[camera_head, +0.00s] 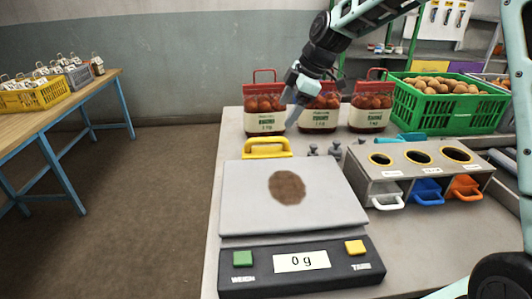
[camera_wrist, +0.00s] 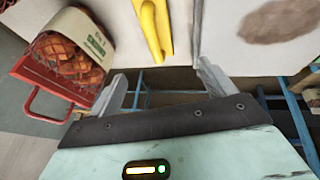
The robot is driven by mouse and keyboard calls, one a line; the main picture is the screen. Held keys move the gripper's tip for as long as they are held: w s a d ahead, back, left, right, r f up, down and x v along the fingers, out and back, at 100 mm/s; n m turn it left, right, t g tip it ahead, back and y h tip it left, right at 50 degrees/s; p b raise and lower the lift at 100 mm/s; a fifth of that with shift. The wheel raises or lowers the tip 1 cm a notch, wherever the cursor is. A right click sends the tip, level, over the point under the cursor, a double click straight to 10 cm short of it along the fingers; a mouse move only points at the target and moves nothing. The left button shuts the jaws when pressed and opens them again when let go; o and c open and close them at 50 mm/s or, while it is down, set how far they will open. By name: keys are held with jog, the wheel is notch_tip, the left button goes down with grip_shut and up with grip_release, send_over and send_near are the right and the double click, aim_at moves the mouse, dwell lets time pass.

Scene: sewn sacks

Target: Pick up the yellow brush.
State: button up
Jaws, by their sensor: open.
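The yellow brush (camera_head: 266,147) lies at the back left of the scale, with its yellow handle showing as a loop. In the wrist view its yellow handle (camera_wrist: 154,28) is at the top middle, beyond the fingertips and apart from them. Its bristles cannot be made out. My gripper (camera_head: 292,103) is above the table, behind the brush and in front of the red sacks. In the wrist view my gripper (camera_wrist: 163,75) has its two fingers spread, with nothing between them.
The scale (camera_head: 240,205) reads 0 g and bears a brown patch (camera_head: 287,187). Sacks in red carriers (camera_head: 265,118) stand behind the brush. Small grey weights (camera_head: 325,150), a grey box with coloured scoops (camera_head: 400,175) and a green crate (camera_head: 450,111) are to the right.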

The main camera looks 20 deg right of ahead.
aim_at(267, 141)
jog(key=p+x, duration=0.2)
jog(key=x, duration=0.9)
jog(key=p+x, duration=0.1)
jog(key=x, duration=0.3)
jog(key=shift+w+a+r+p, duration=0.15)
jog(key=shift+w+p, duration=0.05)
jog(key=shift+p, duration=0.15)
jog(key=shift+w+a+f, duration=0.15)
jog(key=shift+f, duration=0.4)
jog(key=c, duration=1.1)
